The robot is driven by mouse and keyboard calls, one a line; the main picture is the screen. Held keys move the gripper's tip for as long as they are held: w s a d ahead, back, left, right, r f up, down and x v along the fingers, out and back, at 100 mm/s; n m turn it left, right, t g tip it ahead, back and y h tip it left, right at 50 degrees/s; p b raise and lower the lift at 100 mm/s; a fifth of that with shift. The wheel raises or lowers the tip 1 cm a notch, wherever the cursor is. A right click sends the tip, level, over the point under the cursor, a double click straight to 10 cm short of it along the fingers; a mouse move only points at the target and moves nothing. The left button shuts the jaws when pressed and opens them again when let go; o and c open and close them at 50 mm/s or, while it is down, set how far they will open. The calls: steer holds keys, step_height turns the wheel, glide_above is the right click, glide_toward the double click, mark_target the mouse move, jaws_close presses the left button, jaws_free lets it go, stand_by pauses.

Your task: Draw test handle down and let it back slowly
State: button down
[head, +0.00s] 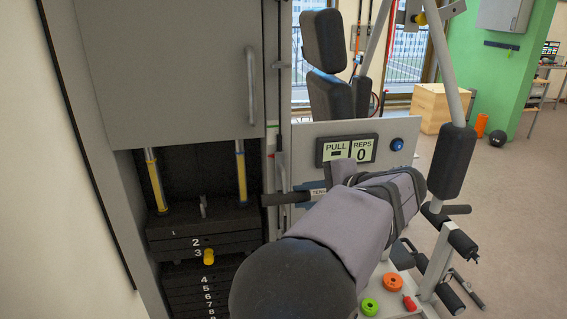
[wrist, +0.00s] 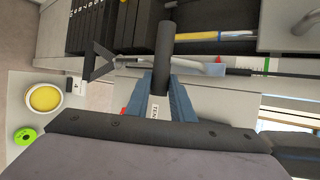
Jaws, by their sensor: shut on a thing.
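The test handle (head: 284,199) is a dark round bar with a white label starting "TEN", in front of the grey machine panel. In the wrist view the handle (wrist: 165,48) stands between the blue fingers. My gripper (head: 303,193) is shut on the handle; it also shows in the wrist view (wrist: 163,92). My arm hides part of the panel. The display (head: 347,150) reads PULL with a dash and REPS 0. The weight stack (head: 205,243) has a yellow pin (head: 208,256) at plate 3. A dark gap shows between plates 3 and 4.
A grey cabinet door (head: 170,75) hangs over the stack at left. A padded seat (head: 330,65) stands behind the panel. Orange (head: 393,283) and green (head: 370,306) rings lie on a light shelf at lower right. Floor is open at far right.

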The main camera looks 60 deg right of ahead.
step_height(320, 180, down, 3)
steer(key=shift+a+b, duration=0.1)
steer(key=shift+b, duration=0.9)
steer(key=shift+r, duration=0.1)
step_height(320, 180, up, 10)
steer(key=p, duration=0.7)
steer(key=shift+p, duration=0.35)
steer(key=c, duration=1)
jaws_free()
steer(key=shift+f, duration=0.2)
steer(key=shift+r, duration=0.1)
